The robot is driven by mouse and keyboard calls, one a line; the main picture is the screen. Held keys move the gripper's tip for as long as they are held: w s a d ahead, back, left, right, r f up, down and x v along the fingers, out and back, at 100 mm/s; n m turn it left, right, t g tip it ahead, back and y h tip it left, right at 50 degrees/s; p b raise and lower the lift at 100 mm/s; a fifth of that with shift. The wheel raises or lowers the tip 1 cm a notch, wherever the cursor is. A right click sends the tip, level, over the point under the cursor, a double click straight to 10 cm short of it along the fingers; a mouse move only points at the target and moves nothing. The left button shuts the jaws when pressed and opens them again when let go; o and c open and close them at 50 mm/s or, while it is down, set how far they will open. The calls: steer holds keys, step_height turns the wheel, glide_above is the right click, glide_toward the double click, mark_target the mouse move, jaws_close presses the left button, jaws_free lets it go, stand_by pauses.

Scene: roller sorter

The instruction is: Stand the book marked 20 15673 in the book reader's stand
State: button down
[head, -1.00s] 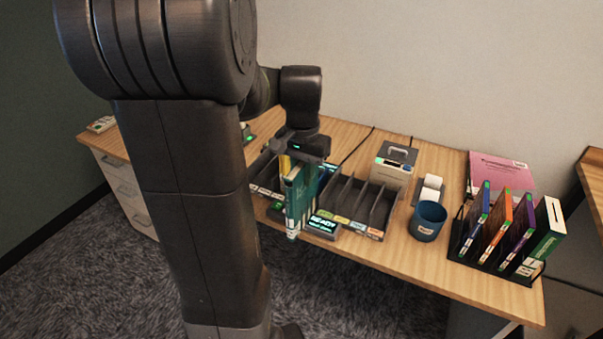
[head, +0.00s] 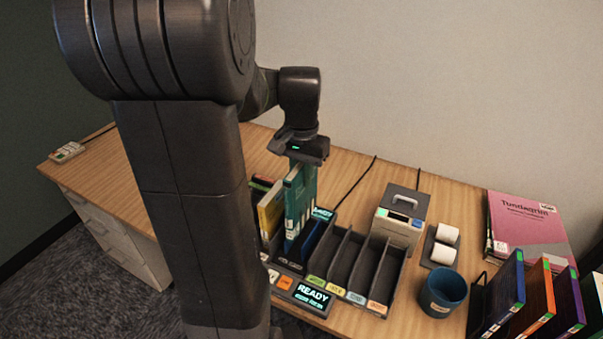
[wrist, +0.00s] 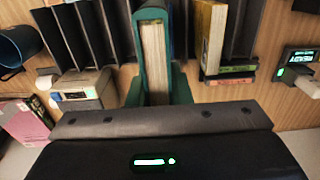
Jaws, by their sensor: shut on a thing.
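My gripper (head: 303,160) is shut on the upper part of a teal book (head: 299,205), which hangs upright below it. In the wrist view the same teal book (wrist: 153,60) shows its page edges; the fingertips are hard to make out there. No number can be read on it. The book reader (head: 312,295) has a lit display saying READY at the front of the desk. The book's lower end is at or just above the area behind that display. I cannot tell whether it touches the stand.
A yellow book (head: 270,212) stands close left of the held book. A dark divided sorter (head: 350,262) with several empty slots lies to the right. A label printer (head: 402,215), a blue cup (head: 442,292) and a rack of coloured books (head: 505,290) are further right.

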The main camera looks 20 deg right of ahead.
mark_target(301, 163)
steer(key=shift+f+b, duration=2.8)
steer(key=shift+f, duration=1.55)
steer(key=shift+f+b, duration=0.35)
steer(key=shift+f, duration=0.25)
steer(key=c, duration=1.3)
jaws_free()
steer(key=shift+o, duration=0.2)
step_height(301, 163, up, 14)
steer(key=shift+f+p, duration=0.1)
steer(key=shift+p, duration=0.55)
steer(key=shift+f, duration=0.1)
step_height(301, 163, down, 14)
steer(key=shift+r+b, duration=0.15)
steer(key=shift+b, duration=0.45)
steer(key=shift+r, duration=0.3)
